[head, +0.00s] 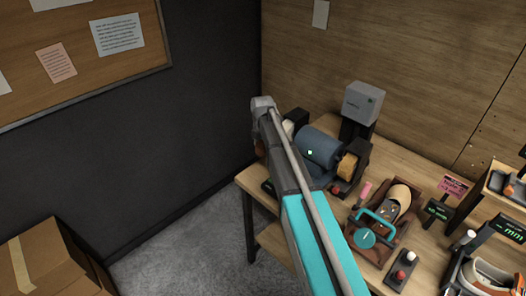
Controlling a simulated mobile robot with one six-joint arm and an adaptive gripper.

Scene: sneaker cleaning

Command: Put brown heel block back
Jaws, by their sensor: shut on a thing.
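My arm, with a turquoise link and grey links, crosses the middle of the head view. Its bend is near the left part of the workbench. I cannot make out my gripper or its fingertips in this view. I cannot pick out the brown heel block either. A brown fixture (372,254) stands on the bench and carries a tan rounded form (400,194), a teal frame (383,218) and a round teal dial (365,238). A wooden rack (508,195) is at the right edge, partly cut off, with dark items on it.
A bench machine with a blue motor (320,146) stands at the back left, partly behind my arm. A grey box (362,103) is behind it. Small displays (437,210), a button box (402,270) and a white-and-orange shoe (490,276) crowd the right. A cardboard box (40,262) is on the floor.

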